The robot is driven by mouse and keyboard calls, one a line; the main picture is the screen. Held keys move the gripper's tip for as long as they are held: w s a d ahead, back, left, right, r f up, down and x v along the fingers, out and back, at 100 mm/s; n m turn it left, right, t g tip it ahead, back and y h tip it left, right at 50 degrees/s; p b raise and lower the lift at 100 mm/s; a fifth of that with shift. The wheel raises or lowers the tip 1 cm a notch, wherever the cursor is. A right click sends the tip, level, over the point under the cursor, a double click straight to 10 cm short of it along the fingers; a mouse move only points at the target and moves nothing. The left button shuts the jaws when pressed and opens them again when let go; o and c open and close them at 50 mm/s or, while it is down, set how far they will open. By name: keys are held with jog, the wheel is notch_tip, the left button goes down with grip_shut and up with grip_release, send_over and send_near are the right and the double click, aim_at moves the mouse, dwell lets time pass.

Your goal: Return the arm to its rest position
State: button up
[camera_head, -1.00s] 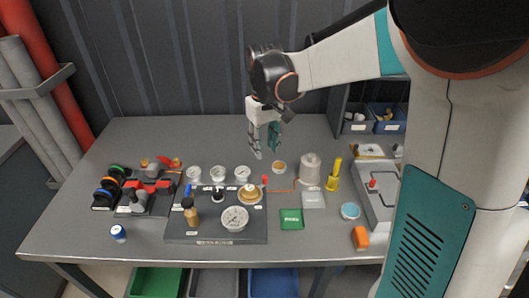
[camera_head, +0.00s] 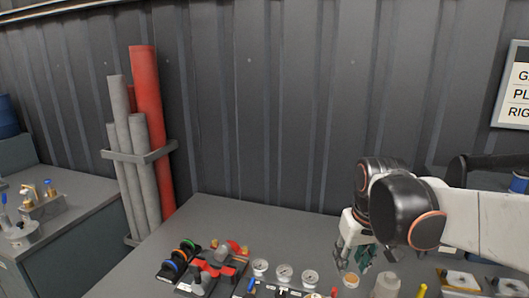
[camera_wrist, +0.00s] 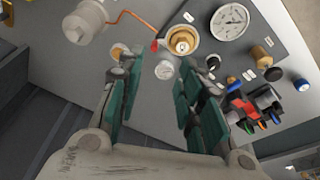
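My arm reaches in from the right of the head view, bent over the grey workbench (camera_head: 215,222). My gripper (camera_head: 352,264) hangs fingers-down over the bench's right part. In the wrist view my gripper (camera_wrist: 153,82) shows two teal-padded fingers spread apart with nothing held between them. Past the fingertips lie a pressure gauge (camera_wrist: 229,21), a brass fitting (camera_wrist: 182,41) and a pale cylinder (camera_wrist: 86,22) with a copper tube. The bench front is outside the head view.
Small gauges (camera_head: 284,272) and a red-and-black tool holder (camera_head: 215,266) stand on the bench. Red and grey pipes (camera_head: 147,125) lean in a wall rack at left. A second bench (camera_head: 85,215) with brass fittings is at far left. The corrugated wall (camera_head: 300,110) rises close behind.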

jog(key=s+m+t, duration=0.1)
jog(key=s+t, duration=0.3)
jog(key=s, duration=0.9)
jog(key=shift+s+a+f+t, duration=0.15)
jog(key=shift+s+t, duration=0.1)
jog(key=shift+t, duration=0.05)
